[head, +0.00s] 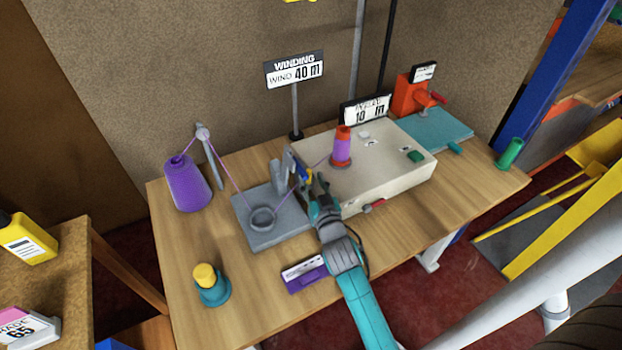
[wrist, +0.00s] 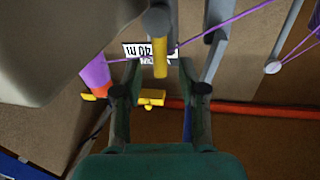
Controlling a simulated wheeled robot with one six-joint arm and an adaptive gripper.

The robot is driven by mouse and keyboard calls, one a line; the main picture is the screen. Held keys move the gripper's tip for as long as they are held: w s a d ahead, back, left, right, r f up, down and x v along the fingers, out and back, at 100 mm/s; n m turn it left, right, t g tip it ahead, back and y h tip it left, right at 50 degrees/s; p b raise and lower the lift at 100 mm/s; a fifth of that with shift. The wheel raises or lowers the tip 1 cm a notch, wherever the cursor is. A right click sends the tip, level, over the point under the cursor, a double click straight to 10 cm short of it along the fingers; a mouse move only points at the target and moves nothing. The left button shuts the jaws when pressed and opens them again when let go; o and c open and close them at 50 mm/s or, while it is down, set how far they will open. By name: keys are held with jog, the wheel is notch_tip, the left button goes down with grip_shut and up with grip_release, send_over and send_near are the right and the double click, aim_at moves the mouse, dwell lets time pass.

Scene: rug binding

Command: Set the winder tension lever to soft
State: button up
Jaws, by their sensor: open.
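The winder (head: 390,180) is a pale box on the wooden table, with a purple bobbin (head: 342,150) on top. Left of it, a grey tension unit (head: 270,235) carries a cup and upright grey posts. My gripper (head: 308,182) is at these posts, beside the winder's left end. A yellow-tipped lever (wrist: 160,58) shows in the wrist view, ahead of and between the open fingertips of my gripper (wrist: 159,90). I see no clear contact. Any soft marking is not readable, and my gripper partly hides the lever in the head view.
Purple thread runs from a cone (head: 187,185) over a guide to the tension unit and bobbin. A "WIND 40 m" sign (head: 295,70) stands behind. A teal pot with a yellow top (head: 210,285) and a purple label block (head: 305,274) sit near the front.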

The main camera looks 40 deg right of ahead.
jog(key=shift+w+d, duration=0.35)
jog(key=shift+w, duration=0.25)
grip_shut()
jog(key=shift+a+n, duration=0.15)
jog(key=shift+n, duration=0.15)
jog(key=shift+w+a+f+n+t, duration=0.1)
jog(key=shift+a+f+n+t, duration=0.25)
jog(key=shift+n, duration=0.9)
jog(key=shift+w+a+n+t, duration=0.2)
jog(key=shift+a+n, duration=0.3)
jog(key=shift+n, duration=0.8)
jog(key=shift+w+a+f+n+t, duration=0.1)
jog(key=shift+a+f+n+t, duration=0.25)
jog(key=shift+n, duration=0.9)
jog(key=shift+a+r, duration=0.1)
jog(key=shift+r, duration=0.05)
grip_release()
